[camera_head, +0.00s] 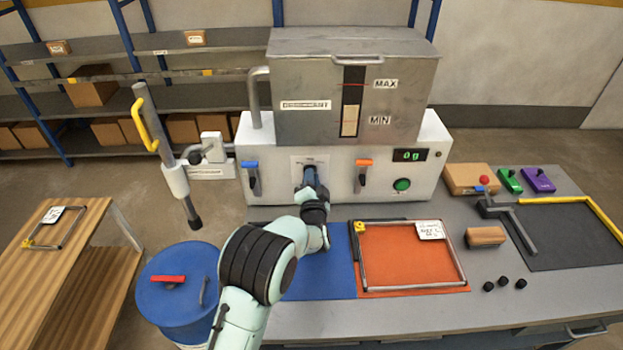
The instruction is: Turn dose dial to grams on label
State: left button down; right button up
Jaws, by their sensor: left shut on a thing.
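The dosing machine (335,185) is a white box with a grey metal tank (300,75) on top, marked MAX and MIN. My left gripper (311,178) is at the middle of its front panel, shut on the dose dial, which my gripper mostly hides. The display (409,155) at the panel's right reads what looks like 0 g in green. A green button (401,184) sits below it. The white label (430,230) lies at the top right of the orange mat; its text is too small to read. My right gripper is not in view.
A blue-handled lever (252,176) and an orange-handled lever (362,174) flank the dial. An orange mat (400,262) with a metal frame and a blue mat (325,275) lie in front. A wooden block (486,236) and small black knobs lie right. A blue drum (180,300) stands left.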

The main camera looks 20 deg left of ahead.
pick_arm(q)
jog(key=c, duration=1.2)
grip_release()
jog(key=shift+o, duration=0.2)
jog(key=b+v, duration=0.2)
jog(key=v, duration=1.1)
jog(key=shift+s, duration=0.25)
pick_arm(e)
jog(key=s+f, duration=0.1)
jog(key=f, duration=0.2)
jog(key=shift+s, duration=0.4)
pick_arm(q)
jog(key=shift+d, duration=0.1)
